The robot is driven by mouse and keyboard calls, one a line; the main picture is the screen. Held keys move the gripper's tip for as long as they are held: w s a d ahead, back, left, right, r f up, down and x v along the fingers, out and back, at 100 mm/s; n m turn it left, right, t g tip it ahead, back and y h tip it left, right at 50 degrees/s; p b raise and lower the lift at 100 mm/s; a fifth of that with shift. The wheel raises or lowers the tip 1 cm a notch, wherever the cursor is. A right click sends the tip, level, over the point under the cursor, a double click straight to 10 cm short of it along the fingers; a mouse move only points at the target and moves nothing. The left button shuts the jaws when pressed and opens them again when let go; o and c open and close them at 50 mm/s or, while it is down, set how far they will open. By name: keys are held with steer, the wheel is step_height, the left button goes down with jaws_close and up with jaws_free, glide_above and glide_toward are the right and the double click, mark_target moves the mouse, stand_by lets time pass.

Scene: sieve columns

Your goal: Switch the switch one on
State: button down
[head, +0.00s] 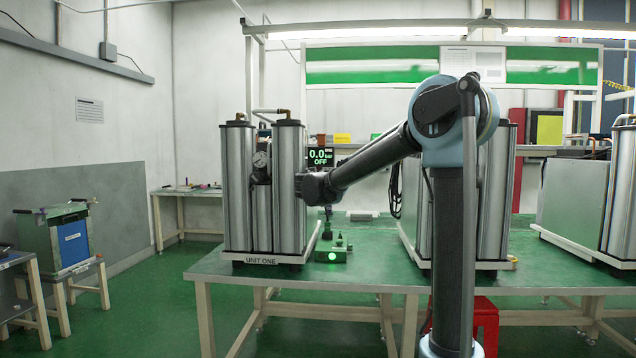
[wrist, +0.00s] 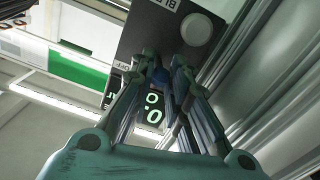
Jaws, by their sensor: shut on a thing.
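Unit one (head: 262,190), a pair of tall silver columns labelled UNIT ONE, stands on the green table. Its black display (head: 320,157) reads 0.0 bar, ONE, OFF. In the wrist view a dark panel (wrist: 148,40) carries a round pale knob (wrist: 196,29), partly hidden lettering and an OFF mark; green digits (wrist: 152,107) show behind my fingers. My gripper (wrist: 160,74) is at this panel, its fingertips closed around a small blue switch knob (wrist: 159,75). In the head view my wrist is right of the columns, and the fingertips and switch cannot be made out.
A small green fixture (head: 332,254) with a lit green lamp sits on the table below my wrist. More column units (head: 494,195) stand to the right, partly behind my arm. A green and blue box (head: 68,238) rests on a stand at left. The left floor is clear.

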steer(key=shift+a+m+h, duration=0.2)
steer(key=shift+m+h, duration=0.1)
steer(key=shift+h, duration=0.1)
steer(key=c, duration=1.5)
jaws_free()
steer(key=s, duration=0.8)
steer(key=s+a, duration=0.1)
steer(key=s, duration=0.2)
steer(key=shift+s+a, duration=0.1)
steer(key=shift+s, duration=0.3)
